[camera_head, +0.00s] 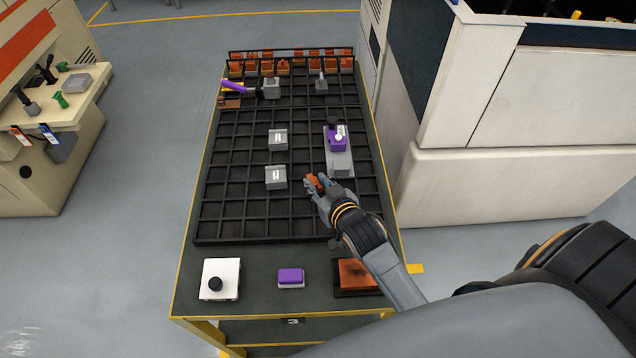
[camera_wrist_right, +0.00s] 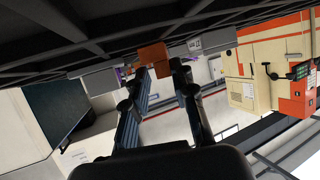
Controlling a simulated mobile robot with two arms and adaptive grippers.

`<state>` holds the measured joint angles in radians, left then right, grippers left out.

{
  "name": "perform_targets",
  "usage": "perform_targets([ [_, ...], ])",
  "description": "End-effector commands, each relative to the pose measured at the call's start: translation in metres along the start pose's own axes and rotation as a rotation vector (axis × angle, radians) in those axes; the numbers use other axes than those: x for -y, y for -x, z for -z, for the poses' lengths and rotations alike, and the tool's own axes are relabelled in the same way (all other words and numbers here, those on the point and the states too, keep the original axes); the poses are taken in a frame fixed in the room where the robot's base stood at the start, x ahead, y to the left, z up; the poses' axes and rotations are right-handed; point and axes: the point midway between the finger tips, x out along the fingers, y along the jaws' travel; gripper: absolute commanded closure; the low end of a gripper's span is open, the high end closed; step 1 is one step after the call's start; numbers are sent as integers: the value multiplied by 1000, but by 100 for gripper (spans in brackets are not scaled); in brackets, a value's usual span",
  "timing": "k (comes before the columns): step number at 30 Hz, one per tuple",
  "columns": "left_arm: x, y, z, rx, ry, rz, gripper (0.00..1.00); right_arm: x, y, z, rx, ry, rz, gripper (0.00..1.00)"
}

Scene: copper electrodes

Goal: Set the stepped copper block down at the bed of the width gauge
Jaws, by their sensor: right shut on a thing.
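The stepped copper block (camera_head: 315,181) is in my right gripper (camera_head: 317,187), held above the black grid of the table; its steps are too small to make out. In the right wrist view the block (camera_wrist_right: 152,55) shows as an orange-brown piece at the fingertips (camera_wrist_right: 160,69). A grey fixture with a purple dial unit, which looks like the width gauge (camera_head: 340,160), stands just beyond and right of the gripper. The block appears beside its near end; I cannot tell the height gap. My left gripper is not in view.
Two grey blocks (camera_head: 278,139) (camera_head: 276,177) sit left of the gripper. Several copper pieces (camera_head: 290,65) stand along the rack at the far end. A white button box (camera_head: 220,279), a purple-topped block (camera_head: 291,277) and a copper plate (camera_head: 357,273) lie along the near edge.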

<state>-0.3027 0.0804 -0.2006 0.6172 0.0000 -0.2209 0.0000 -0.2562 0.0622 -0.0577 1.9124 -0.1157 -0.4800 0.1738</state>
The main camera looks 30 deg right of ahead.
Motion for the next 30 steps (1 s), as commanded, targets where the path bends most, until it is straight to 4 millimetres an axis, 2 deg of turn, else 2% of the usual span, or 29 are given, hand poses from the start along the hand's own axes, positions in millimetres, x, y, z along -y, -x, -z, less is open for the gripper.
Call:
perform_targets([
  [1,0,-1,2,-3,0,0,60,0,-1,-1,-2,0,0,100],
  [2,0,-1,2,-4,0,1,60,0,-1,-2,1,0,0,72],
  [5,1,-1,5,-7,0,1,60,0,-1,-2,1,0,0,52],
  [17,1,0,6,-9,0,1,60,0,3,0,1,0,0,52],
  [23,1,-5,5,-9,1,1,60,0,33,-2,2,-1,0,52],
  [30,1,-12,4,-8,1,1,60,0,84,-2,3,-1,0,52],
])
